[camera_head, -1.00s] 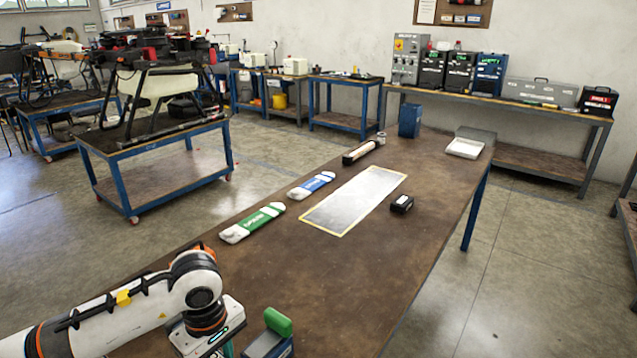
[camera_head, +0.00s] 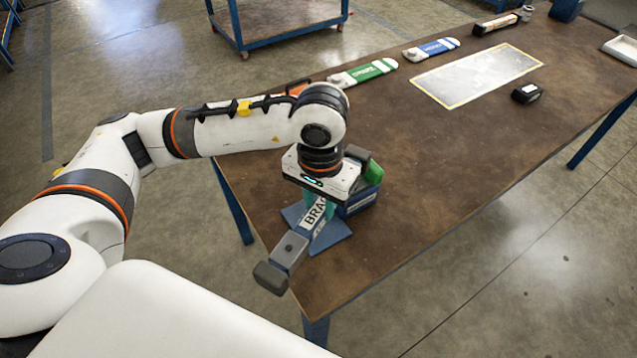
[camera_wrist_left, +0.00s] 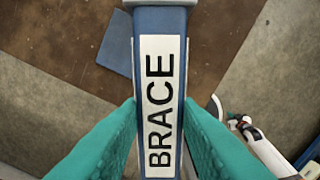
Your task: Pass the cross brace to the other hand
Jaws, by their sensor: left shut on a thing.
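The cross brace (camera_head: 291,249) is a blue-grey bar with a white label and a dark block at its near end. My left gripper (camera_head: 309,203) points down over the near end of the workbench, its teal fingers shut on the brace. In the left wrist view, the fingers (camera_wrist_left: 159,110) press on both sides of the brace (camera_wrist_left: 160,20), whose label reads BRACE. The near end of the brace sticks out toward the bench's corner. My right gripper is not in view.
A blue stand (camera_head: 330,238) lies under the brace, with a green-topped block (camera_head: 374,172) beside the gripper. Green (camera_head: 363,73) and blue (camera_head: 431,50) labelled packs, a metal plate (camera_head: 478,75) and a black box (camera_head: 527,93) lie farther along. The bench's middle (camera_head: 440,140) is clear.

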